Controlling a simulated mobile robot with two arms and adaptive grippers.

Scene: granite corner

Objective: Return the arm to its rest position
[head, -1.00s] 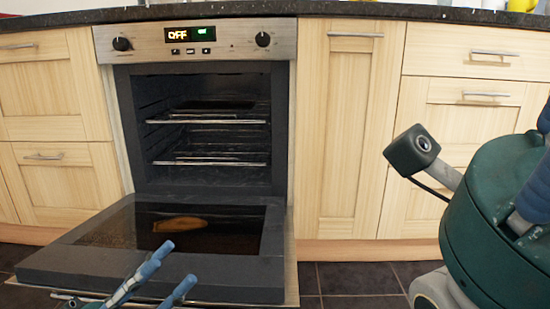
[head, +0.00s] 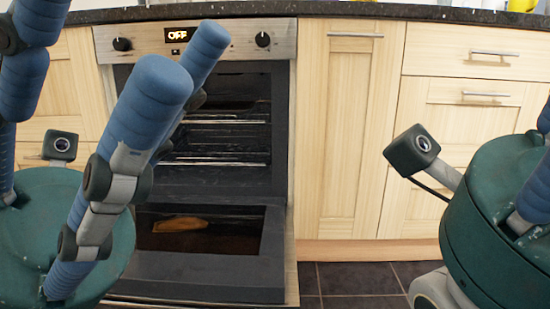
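My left gripper (head: 187,64) fills the left of the head view, close to the camera, raised in front of the oven. My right gripper's green body (head: 492,220) and camera show at the right edge. Its blue fingers are mostly cut off by the frame, so I cannot tell its opening.
The oven door (head: 215,275) is folded down open, and racks (head: 215,162) show inside. A brown elongated shape (head: 180,224) shows on the door glass; I cannot tell whether it is an object or a reflection. Wooden cupboards (head: 340,140) stand to the right under a dark worktop (head: 350,10).

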